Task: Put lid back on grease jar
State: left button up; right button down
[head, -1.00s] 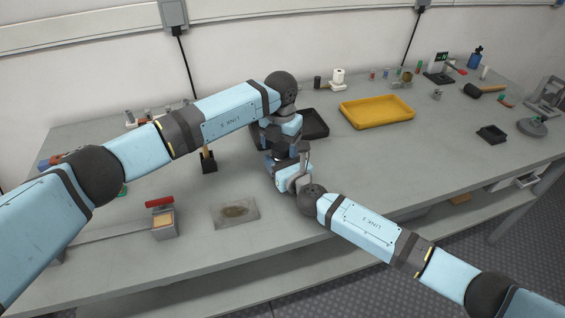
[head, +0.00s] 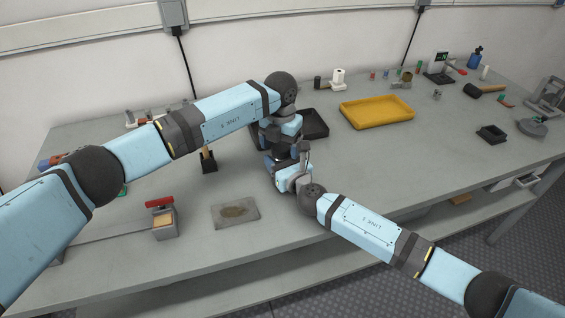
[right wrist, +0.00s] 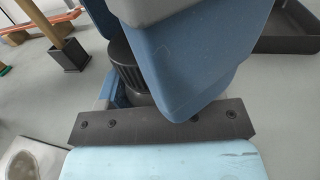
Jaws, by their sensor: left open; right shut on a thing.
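My two grippers meet over the middle of the table in the head view. My left gripper (head: 283,152) hangs down from above, open and largely hidden behind its own wrist. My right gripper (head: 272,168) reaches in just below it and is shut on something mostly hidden. In the right wrist view a dark ribbed round thing (right wrist: 127,68) shows between the blue parts. It may be the jar or its lid; I cannot tell which. No jar or lid shows clearly apart from it.
A black tray (head: 314,124) lies right behind the grippers, with a yellow tray (head: 377,112) farther right. A black block with a wooden handle (head: 208,163) stands to the left.

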pick_arm(q)
notch_tip(320, 180, up, 12)
dwell(0.6)
pick_arm(e)
jog(key=shift+c, duration=1)
grip_release()
pick_arm(q)
jog(key=shift+r+p, duration=0.85)
jog(key=shift+p, duration=0.05)
pick_arm(e)
jog(key=v, duration=1.3)
jog(key=shift+s+d, duration=0.25)
jog(key=shift+s, duration=0.05)
